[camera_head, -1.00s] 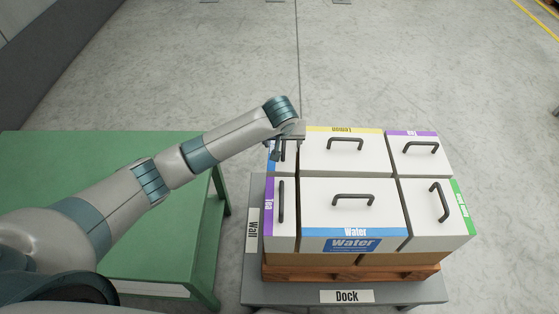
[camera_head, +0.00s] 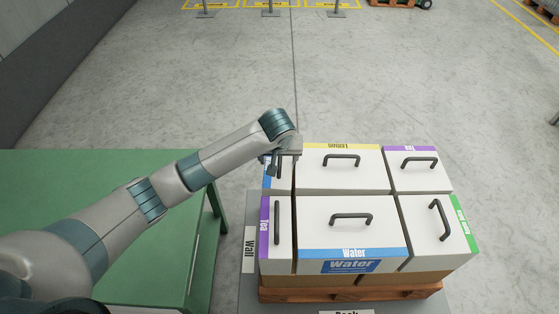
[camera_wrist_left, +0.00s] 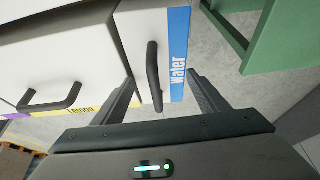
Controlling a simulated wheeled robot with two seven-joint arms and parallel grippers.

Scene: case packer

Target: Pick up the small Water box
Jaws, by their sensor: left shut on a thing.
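The small Water box (camera_wrist_left: 141,45) is narrow and white with a blue Water label along one edge and a dark handle on top. In the head view the small Water box (camera_head: 286,178) is at the far left corner of the stack, partly hidden by my left gripper (camera_head: 281,160). In the left wrist view my left gripper (camera_wrist_left: 162,103) has one finger on each side of the box, with the handle between them. It is shut on the box. Whether the box is clear of its support cannot be told. My right gripper is not in view.
A large Water box (camera_head: 352,227), a narrow Tea box (camera_head: 277,240), a Lemon box (camera_head: 342,173), another purple-labelled box (camera_head: 418,176) and a green-labelled box (camera_head: 437,225) stand close together on a wooden pallet (camera_head: 350,294). A green table (camera_head: 100,180) stands to the left.

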